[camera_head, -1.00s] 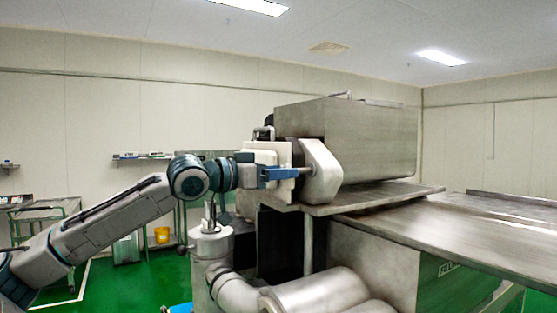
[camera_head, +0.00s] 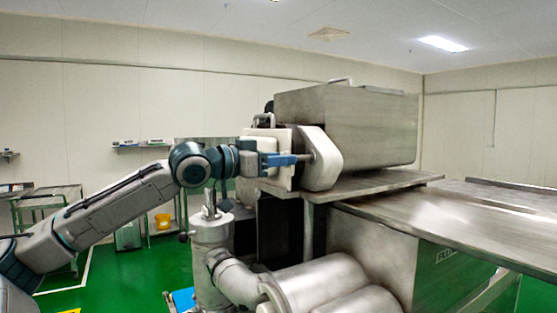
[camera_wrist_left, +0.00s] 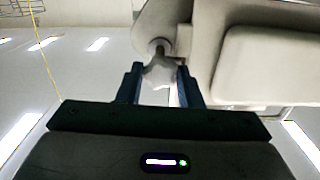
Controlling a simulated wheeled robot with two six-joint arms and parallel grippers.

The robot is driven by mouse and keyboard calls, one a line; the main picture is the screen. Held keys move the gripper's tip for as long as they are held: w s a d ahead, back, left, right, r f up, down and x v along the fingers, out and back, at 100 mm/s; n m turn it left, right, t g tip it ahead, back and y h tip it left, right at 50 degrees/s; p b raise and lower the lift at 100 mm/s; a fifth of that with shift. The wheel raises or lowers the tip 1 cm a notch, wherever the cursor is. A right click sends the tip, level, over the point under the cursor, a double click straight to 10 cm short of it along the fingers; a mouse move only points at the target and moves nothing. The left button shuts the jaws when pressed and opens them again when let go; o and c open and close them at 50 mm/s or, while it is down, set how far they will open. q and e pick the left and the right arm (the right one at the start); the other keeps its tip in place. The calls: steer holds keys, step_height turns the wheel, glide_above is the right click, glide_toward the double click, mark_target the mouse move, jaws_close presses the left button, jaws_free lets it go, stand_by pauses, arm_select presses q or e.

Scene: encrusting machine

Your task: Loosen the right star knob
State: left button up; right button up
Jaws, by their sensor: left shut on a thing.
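The right star knob (camera_wrist_left: 160,72) is a pale, lobed knob on a short shaft, seen between my fingers in the left wrist view. My left gripper (camera_wrist_left: 160,84) is shut on it, with one dark finger on each side. In the head view, the blue fingers of my left gripper (camera_head: 281,160) reach right to the rounded metal housing (camera_head: 321,160) on the side of the encrusting machine (camera_head: 365,125). The knob is mostly hidden by the fingers there; a short shaft shows near the housing. My right gripper is not in view.
A pale block (camera_head: 283,150) stands close behind my left fingers. Steel pipes (camera_head: 320,285) lie below, and a flat steel table (camera_head: 450,225) extends right. The green floor (camera_head: 125,285) is open at left.

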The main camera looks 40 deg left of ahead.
arm_select(q)
steer(key=shift+d+f+m, duration=0.1)
steer(key=shift+m, duration=8)
steer(key=o, duration=1)
steer(key=shift+s, duration=0.1)
